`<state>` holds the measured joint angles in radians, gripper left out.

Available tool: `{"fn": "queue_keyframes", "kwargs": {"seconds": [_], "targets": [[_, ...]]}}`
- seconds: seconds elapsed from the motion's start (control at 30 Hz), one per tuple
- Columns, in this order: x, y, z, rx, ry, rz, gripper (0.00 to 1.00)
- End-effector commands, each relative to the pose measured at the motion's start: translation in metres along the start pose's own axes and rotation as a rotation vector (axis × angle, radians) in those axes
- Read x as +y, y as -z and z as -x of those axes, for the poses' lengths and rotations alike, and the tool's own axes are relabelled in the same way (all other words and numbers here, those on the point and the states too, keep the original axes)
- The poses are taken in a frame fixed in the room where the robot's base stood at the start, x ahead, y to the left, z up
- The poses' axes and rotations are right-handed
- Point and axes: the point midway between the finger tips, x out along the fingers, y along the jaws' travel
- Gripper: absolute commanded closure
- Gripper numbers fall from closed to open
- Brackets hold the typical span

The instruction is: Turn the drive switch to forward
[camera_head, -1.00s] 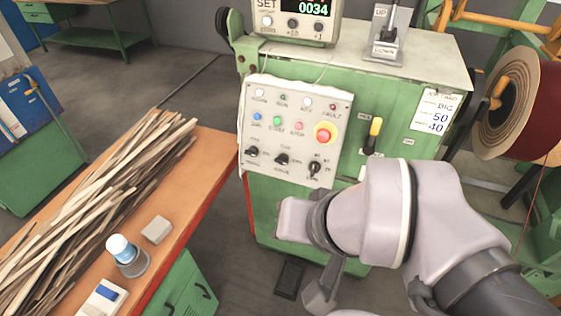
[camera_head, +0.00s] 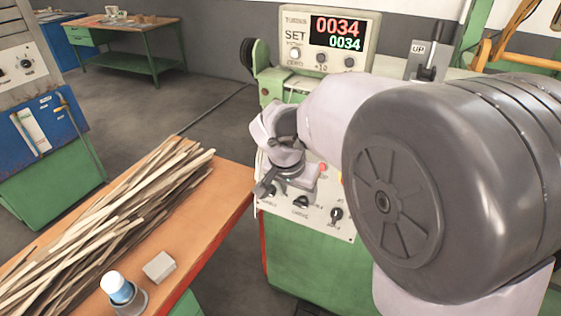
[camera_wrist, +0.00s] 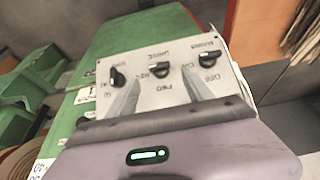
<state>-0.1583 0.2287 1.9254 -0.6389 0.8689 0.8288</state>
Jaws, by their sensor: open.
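The drive switch (camera_head: 300,203), as far as its small label reads, is the middle black knob in the bottom row of the white control panel (camera_head: 318,225). It also shows in the wrist view (camera_wrist: 158,70); which label it points to is too small to tell. My gripper (camera_head: 263,188) is open and empty in front of the panel's lower left in the head view. In the wrist view, the fingertips of my gripper (camera_wrist: 161,77) appear on either side of the middle knob. They seem short of the panel; the gap is unclear.
Another black knob (camera_wrist: 117,78) and a third knob (camera_wrist: 208,62) flank the middle one. My arm hides the panel's upper part. A counter box (camera_head: 318,65) stands above. An orange bench (camera_head: 222,195) with wooden strips (camera_head: 120,220) is at the left.

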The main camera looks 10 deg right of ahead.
Motion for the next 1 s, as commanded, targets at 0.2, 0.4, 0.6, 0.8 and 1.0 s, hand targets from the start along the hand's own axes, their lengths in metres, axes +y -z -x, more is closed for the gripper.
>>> {"fn": "queue_keyframes", "kwargs": {"seconds": [0.2,0.4,0.6,0.8,1.0], "targets": [[0.0,-0.001,-0.046,-0.001,-0.001,0.0,0.4],[0.0,0.0,-0.055,0.0,0.0,0.0,0.4],[0.0,0.0,-0.055,0.0,0.0,0.0,0.4],[0.0,0.0,-0.054,0.0,0.0,0.0,0.77],[0.0,0.0,-0.054,0.0,0.0,0.001,1.0]]}}
